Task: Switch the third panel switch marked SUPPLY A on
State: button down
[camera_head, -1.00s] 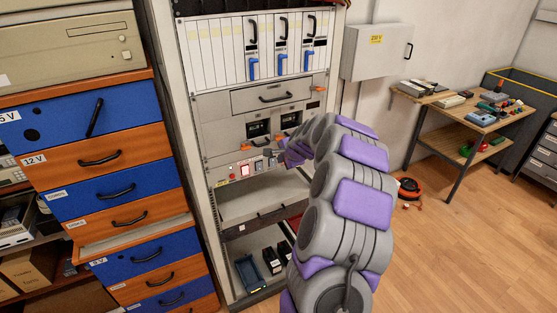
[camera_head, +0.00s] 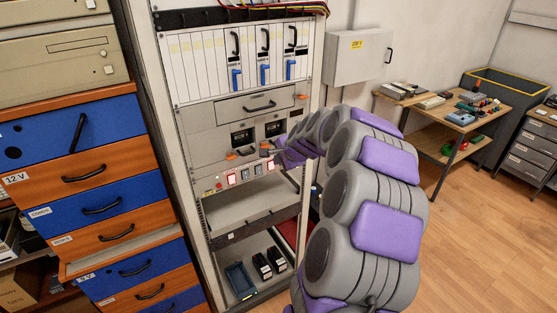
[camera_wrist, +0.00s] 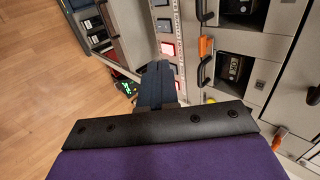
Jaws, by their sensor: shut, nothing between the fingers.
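A row of small panel switches (camera_head: 244,174) runs along the strip below the dark meters of the rack in the head view. The row also shows in the wrist view, running down the picture, with a red-lit switch (camera_wrist: 168,48) and paler ones near it. The marking SUPPLY A is not legible in either view. My gripper (camera_wrist: 157,88) is shut and empty. Its dark fingers are in front of the panel beside the lower switches in the wrist view. In the head view my arm hides the right end of the row. Contact with a switch cannot be told.
An orange lever (camera_wrist: 205,47) and black handles (camera_wrist: 203,72) stick out beside the switch row. A black drawer handle (camera_head: 259,107) sits above the meters. An open shelf with a blue tray (camera_head: 240,281) lies below. Wooden floor (camera_head: 470,240) is clear at right.

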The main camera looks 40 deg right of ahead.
aim_at(260, 174)
jog(key=shift+f, duration=0.1)
jog(key=s+d+f+n+t+h, duration=0.1)
jog(key=s+d+f+n+h, duration=0.1)
jog(key=d+f+n, duration=0.6)
jog(key=s+d+f+n+h, duration=0.1)
jog(key=s+f+n+h, duration=0.3)
jog(key=n, duration=0.8)
jog(key=w+a+f+n+t+y, duration=0.1)
jog(key=w+a+n+t+y, duration=0.2)
jog(key=n, duration=1.3)
jog(key=shift+w+a+f+t+y+b, duration=0.3)
jog(key=shift+a+t+y, duration=0.3)
jog(key=shift+a+t, duration=2.05)
jog(key=shift+a+g, duration=0.75)
jog(key=b+x, duration=0.2)
jog(key=x, duration=1.2)
jog(key=shift+f, duration=0.1)
